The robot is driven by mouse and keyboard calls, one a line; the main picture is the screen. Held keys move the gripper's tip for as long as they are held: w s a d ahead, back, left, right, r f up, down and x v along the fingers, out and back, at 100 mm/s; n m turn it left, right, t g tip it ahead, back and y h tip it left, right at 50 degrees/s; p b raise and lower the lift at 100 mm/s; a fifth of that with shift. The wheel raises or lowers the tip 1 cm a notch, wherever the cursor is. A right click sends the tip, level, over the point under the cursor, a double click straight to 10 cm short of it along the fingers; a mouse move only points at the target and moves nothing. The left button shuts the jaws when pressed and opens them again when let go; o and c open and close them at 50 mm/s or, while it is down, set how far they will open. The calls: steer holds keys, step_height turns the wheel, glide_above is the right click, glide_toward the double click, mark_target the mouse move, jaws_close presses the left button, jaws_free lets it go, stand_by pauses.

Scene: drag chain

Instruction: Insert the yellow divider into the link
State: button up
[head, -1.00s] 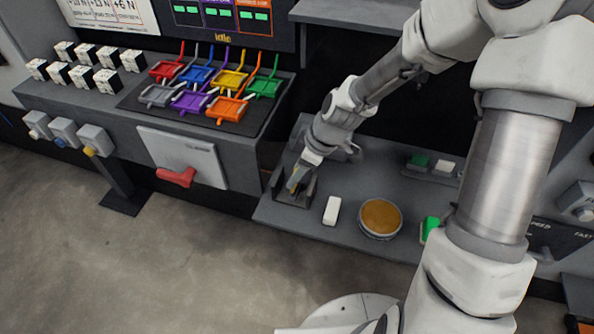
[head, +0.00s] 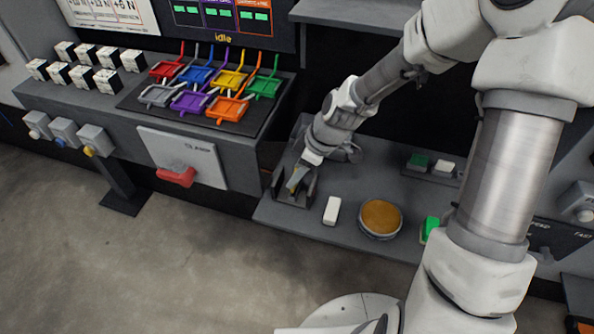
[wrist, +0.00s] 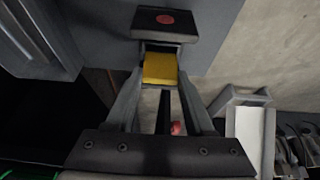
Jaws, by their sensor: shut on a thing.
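The yellow divider (wrist: 160,68) is held between the fingertips of my gripper (wrist: 160,78) in the wrist view. Its far edge meets a dark block with a red dot, which looks like the link (wrist: 140,22); I cannot tell how deep it sits. In the head view my gripper (head: 297,182) points down into the dark upright-sided link fixture (head: 312,190) at the bench's left front corner. The divider is barely visible there, mostly hidden by the fingers.
A white block (head: 332,210) and a round brown-topped button (head: 380,218) stand right of the fixture. Coloured trays (head: 229,80) lie on a dark mat on the left bench, beside several black-and-white blocks (head: 105,80). A red handle (head: 177,177) sticks out below.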

steer(key=shift+f+b, duration=1.1)
steer(key=shift+f, duration=0.35)
steer(key=o, duration=1.4)
steer(key=shift+r, duration=0.1)
steer(key=shift+c, duration=0.2)
steer(key=p+v, duration=0.5)
steer(key=v, duration=1.2)
steer(key=shift+r, duration=0.25)
